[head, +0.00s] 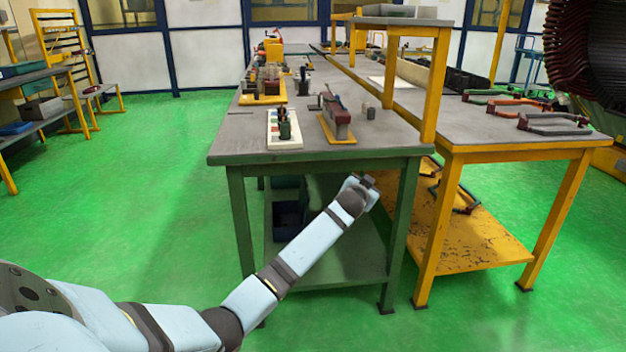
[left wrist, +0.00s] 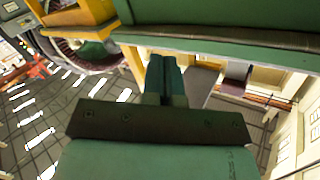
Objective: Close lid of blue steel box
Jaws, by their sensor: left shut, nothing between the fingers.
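A dark blue box (head: 288,218) sits in shadow on the lower shelf of the green table in the head view. It is partly hidden by the table and my left arm, and I cannot tell how its lid stands. My left gripper (head: 367,181) is at the table's front, below the tabletop and to the right of the box, apart from it. In the left wrist view my left gripper (left wrist: 165,68) shows its two fingers together with nothing between them. I cannot make out the box in that view. My right gripper is not in view.
The green table (head: 310,157) carries a white tray (head: 284,140) and tools on top. Its front right leg (head: 398,240) stands close to my left gripper. A yellow table (head: 510,150) adjoins on the right. The green floor at left is clear.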

